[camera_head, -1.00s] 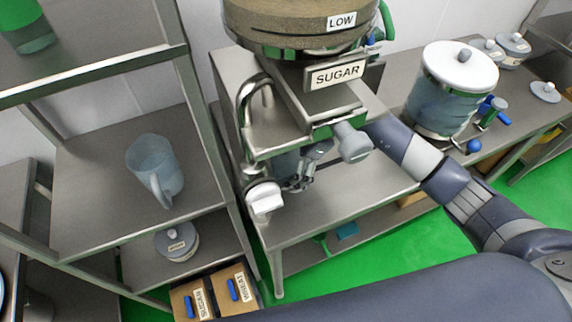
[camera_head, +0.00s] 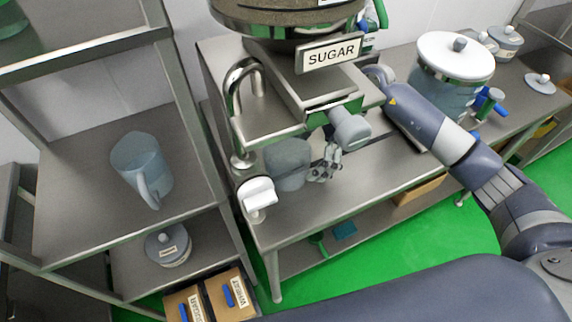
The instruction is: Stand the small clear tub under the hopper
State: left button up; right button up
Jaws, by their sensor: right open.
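The small clear tub (camera_head: 286,166) stands on the steel bench under the sugar hopper (camera_head: 283,18), below its metal outlet. The outlet hides part of the tub's top. My right gripper (camera_head: 322,168) is open beside the tub, at its right side. A narrow gap seems to show between fingers and tub, but I cannot tell for sure that they are apart. My left gripper is not in view.
A tap (camera_head: 240,110) and a white knob (camera_head: 258,196) are left of the tub. A grey knob (camera_head: 350,130) sticks out above my gripper. A lidded clear container (camera_head: 446,88) stands right. The bench front is clear.

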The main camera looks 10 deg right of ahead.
jog(key=d+b, duration=0.1)
jog(key=d, duration=0.4)
jog(key=shift+d+b, duration=0.15)
jog(key=shift+b, duration=0.15)
jog(key=shift+d, duration=0.2)
